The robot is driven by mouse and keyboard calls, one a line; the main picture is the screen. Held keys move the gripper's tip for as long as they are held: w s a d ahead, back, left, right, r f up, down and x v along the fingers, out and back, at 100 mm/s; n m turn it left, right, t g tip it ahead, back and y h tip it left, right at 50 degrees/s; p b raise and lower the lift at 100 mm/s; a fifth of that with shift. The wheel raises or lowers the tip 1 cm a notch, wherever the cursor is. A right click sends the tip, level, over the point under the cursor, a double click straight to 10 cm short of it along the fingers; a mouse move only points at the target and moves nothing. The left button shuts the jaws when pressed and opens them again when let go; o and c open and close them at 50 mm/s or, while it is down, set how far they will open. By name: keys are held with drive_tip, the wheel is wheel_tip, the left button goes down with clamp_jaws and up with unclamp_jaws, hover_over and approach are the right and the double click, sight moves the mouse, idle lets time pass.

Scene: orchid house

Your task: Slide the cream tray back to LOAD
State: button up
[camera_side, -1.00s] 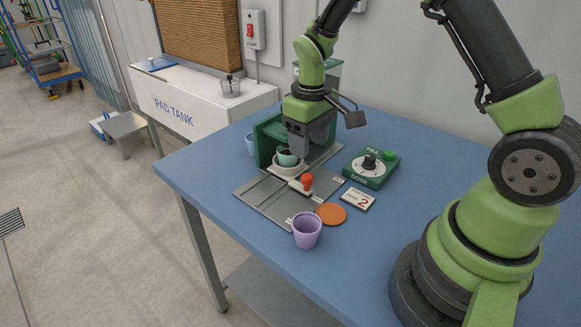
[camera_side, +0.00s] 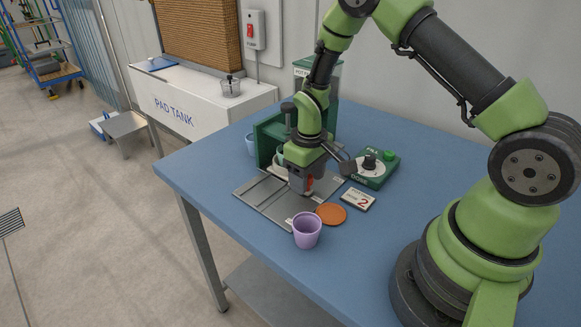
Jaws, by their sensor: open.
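The cream tray (camera_side: 279,161) sits on the grey slide track (camera_side: 262,198), at its far end by the green dispenser housing (camera_side: 266,142). Most of the tray and the teal pot on it are hidden behind my gripper. My gripper (camera_side: 303,190) points down over the middle of the track, at the tray's red handle (camera_side: 310,184). It is open. Only a sliver of red shows beside the jaws, so I cannot tell whether they straddle the handle or touch it. A small pale label lies at the track's near end, too small to read.
A lilac cup (camera_side: 307,231) stands just off the track's near end. An orange disc (camera_side: 331,214) and a card marked 2 (camera_side: 358,200) lie to the right. The green dial box (camera_side: 371,168) is behind them.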

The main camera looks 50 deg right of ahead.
drive_tip(key=c, duration=0.7)
drive_tip(key=shift+o, duration=0.2)
drive_tip(key=shift+a, duration=4.1)
drive_tip(key=shift+o, duration=1.3)
drive_tip(key=shift+a, duration=0.15)
drive_tip(key=o, duration=0.4)
drive_tip(key=shift+r, duration=0.1)
wheel_tip(320, 180, up, 7)
